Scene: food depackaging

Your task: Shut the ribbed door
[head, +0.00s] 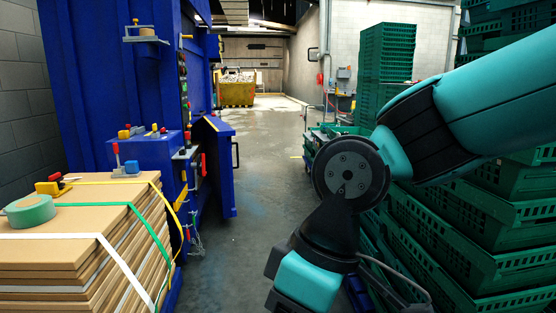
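A blue door (222,168) stands open on the front of the large blue machine (105,85). It sticks out into the aisle, seen nearly edge-on, so I cannot make out its ribs from here. A dark handle (236,155) shows on its right side. My teal and black arm fills the right and lower middle of the head view, to the right of the door and apart from it. My gripper is not visible; the arm runs out of the bottom of the picture.
A strapped cardboard stack (75,250) with green tape (28,211) on top stands at left. Tall green crate stacks (470,235) line the right. Clear wet concrete floor (262,190) lies between. A yellow skip (237,93) stands far back.

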